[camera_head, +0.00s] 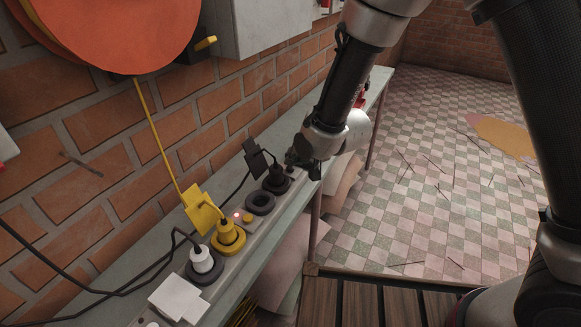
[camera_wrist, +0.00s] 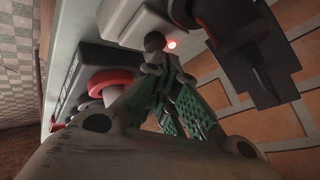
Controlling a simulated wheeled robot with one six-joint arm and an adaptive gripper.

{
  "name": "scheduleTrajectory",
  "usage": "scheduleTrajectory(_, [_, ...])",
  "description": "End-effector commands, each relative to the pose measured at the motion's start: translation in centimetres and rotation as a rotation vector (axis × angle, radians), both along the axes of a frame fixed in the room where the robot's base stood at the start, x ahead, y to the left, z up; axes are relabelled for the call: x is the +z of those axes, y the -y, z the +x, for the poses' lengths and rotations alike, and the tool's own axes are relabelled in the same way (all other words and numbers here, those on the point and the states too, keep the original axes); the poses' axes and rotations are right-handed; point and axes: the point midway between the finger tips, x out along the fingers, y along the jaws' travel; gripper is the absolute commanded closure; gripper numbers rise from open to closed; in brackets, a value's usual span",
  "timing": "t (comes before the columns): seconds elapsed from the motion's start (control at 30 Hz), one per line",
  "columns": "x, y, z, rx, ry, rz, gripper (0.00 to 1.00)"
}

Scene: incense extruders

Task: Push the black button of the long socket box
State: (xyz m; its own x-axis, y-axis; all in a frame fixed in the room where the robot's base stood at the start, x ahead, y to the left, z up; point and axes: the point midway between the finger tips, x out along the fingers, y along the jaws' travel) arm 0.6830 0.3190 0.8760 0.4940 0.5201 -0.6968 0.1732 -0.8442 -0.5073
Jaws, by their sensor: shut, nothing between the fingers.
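The long socket box (camera_head: 212,262) lies along the wall shelf in the head view, with white, yellow and black plugs in its round sockets. My gripper (camera_head: 301,160) is over its far end, past the black plug (camera_head: 277,178). In the wrist view, my gripper (camera_wrist: 154,66) is shut and empty, its green-padded fingers pointing at the box. A small round black button (camera_wrist: 154,41) shows just beyond the fingertips, beside a lit red lamp (camera_wrist: 171,44). I cannot tell whether the tips touch it. My gripper hides this button in the head view.
A large black plug (camera_wrist: 245,45) stands close right of the lamp in the wrist view. A red ring (camera_wrist: 110,79) is to the left. The brick wall (camera_head: 100,150) runs along the shelf (camera_head: 240,165). A yellow button (camera_head: 248,218) and cables lie nearer in the head view.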

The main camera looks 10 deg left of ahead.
Motion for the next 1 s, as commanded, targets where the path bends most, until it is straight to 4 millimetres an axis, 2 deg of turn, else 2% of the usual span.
scheduleTrajectory(0.53, [-0.89, 0.0, -0.01, 0.0, 0.0, 0.0, 1.0])
scheduleTrajectory(1.0, [-0.03, 0.04, -0.04, -0.001, 0.0, -0.001, 1.0])
